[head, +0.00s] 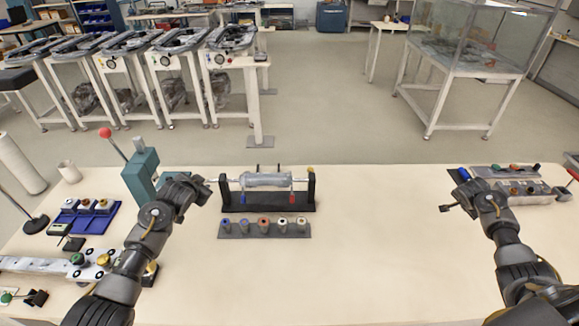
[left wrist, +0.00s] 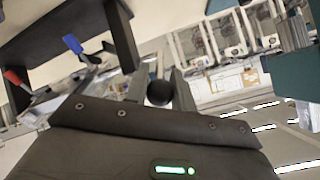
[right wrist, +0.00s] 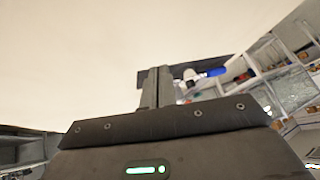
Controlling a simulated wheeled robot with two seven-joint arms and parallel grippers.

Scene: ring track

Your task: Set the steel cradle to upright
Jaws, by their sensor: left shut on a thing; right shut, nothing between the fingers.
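The steel cradle (head: 268,180) is a grey, roughly cylindrical body lying level between the two posts of a black stand (head: 268,208). A blue tab (head: 243,198) and a red tab (head: 291,197) point down from its ends; both tabs also show in the left wrist view, blue (left wrist: 72,43) and red (left wrist: 14,80). A thin shaft runs out past the left post. My left gripper (head: 208,184) is at that shaft's end, shut on a round black knob (left wrist: 159,93). My right gripper (head: 446,208) is shut and empty, far to the right of the stand.
A teal lever box (head: 142,175) with a red-topped lever stands close to my left arm. A grey rack of coloured pegs (head: 265,229) lies in front of the stand. A grey tray (head: 505,171) is at the right. The table's middle right is clear.

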